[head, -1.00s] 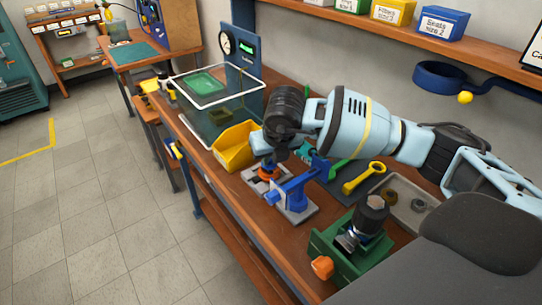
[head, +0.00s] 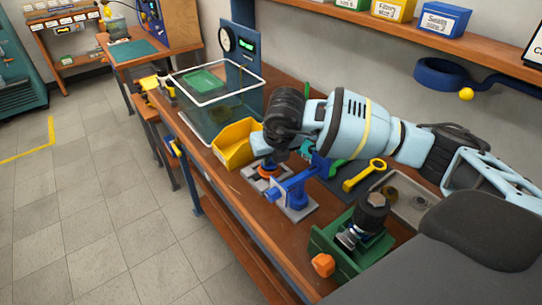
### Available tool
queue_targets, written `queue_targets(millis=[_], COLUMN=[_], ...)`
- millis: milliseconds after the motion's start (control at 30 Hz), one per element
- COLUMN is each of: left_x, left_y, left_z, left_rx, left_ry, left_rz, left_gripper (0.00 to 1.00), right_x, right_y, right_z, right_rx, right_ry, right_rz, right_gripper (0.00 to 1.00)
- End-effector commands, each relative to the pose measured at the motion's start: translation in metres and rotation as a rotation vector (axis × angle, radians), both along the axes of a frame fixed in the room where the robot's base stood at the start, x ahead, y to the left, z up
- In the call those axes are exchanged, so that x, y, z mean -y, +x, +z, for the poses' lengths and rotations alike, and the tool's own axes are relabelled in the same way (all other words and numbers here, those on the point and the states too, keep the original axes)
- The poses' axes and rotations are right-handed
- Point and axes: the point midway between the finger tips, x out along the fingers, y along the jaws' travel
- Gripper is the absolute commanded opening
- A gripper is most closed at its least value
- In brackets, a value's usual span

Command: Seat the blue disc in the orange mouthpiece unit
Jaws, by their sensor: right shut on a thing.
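The orange mouthpiece unit (head: 268,172) sits in a grey fixture on the bench, below the yellow bin. My right gripper (head: 267,161) is just above it, pointing down, with its fingertips close to the orange part. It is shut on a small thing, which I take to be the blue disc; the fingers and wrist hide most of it. I cannot tell whether the disc touches the unit. My left gripper is not in view.
A blue press-like fixture (head: 293,190) stands right beside the unit. A yellow bin (head: 235,146) and a clear tank (head: 206,112) lie beyond. A yellow wrench (head: 364,175), a parts tray (head: 418,212) and a green vise (head: 345,252) are on the right.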

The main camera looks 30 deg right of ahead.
Motion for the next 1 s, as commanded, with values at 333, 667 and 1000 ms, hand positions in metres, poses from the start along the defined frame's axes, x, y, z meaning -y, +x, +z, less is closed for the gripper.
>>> queue_targets(millis=[333, 667, 1000], left_x=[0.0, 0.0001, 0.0], left_y=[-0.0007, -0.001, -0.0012], left_z=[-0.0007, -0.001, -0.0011], left_rx=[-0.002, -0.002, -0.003], left_ry=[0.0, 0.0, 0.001], left_rz=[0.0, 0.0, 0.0], left_gripper=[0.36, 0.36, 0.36], right_x=[-0.0001, 0.0, 0.0], right_y=[-0.0003, -0.0001, -0.0001], right_z=[-0.0048, -0.007, -0.007], right_rx=[-0.001, 0.0, 0.0], right_ry=[0.0, 0.0, 0.0], right_rz=[0.001, 0.002, 0.002], right_gripper=[0.0, 0.0, 0.38])
